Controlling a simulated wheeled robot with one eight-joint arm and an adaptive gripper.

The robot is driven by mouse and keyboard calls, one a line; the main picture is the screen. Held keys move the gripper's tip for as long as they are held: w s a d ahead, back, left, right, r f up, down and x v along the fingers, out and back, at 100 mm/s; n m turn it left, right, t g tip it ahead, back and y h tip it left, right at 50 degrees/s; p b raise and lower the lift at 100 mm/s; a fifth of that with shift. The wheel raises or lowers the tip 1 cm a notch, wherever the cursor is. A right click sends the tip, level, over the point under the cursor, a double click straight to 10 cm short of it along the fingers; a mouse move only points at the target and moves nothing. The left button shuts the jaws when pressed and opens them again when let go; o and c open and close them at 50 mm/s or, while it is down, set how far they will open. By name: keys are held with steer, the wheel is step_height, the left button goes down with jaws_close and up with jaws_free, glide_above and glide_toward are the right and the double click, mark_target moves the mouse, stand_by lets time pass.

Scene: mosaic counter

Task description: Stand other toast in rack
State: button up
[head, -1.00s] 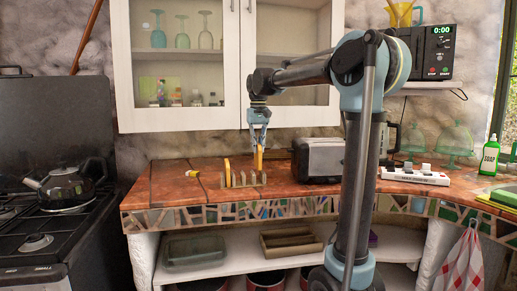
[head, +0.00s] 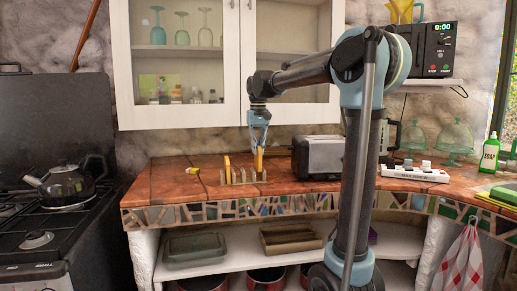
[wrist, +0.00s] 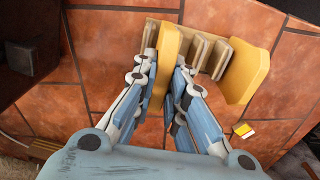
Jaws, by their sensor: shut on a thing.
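The toast rack (head: 242,179) stands on the tiled counter; its pale upright dividers show in the wrist view (wrist: 215,60). One toast slice (head: 227,168) stands at the rack's left end in the head view; in the wrist view it is at the right (wrist: 248,78). My gripper (head: 259,148) is shut on the other toast slice (wrist: 167,58), which is upright at the rack's opposite end. In the head view this held toast (head: 259,160) is at the rack's right end, its lower edge near or between the dividers. I cannot tell whether it touches the base.
A toaster (head: 319,155) stands just right of the rack. A white power strip (head: 414,173) lies further right. A small yellow-and-white item (head: 193,174) lies left of the rack. The counter left of the rack is mostly clear. A glass cabinet (head: 205,65) hangs above.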

steer(key=shift+f, duration=1.35)
steer(key=o, duration=0.5)
stand_by(0.6)
steer(key=o, duration=0.5)
step_height(320, 180, up, 12)
stand_by(0.5)
steer(key=shift+d, duration=0.1)
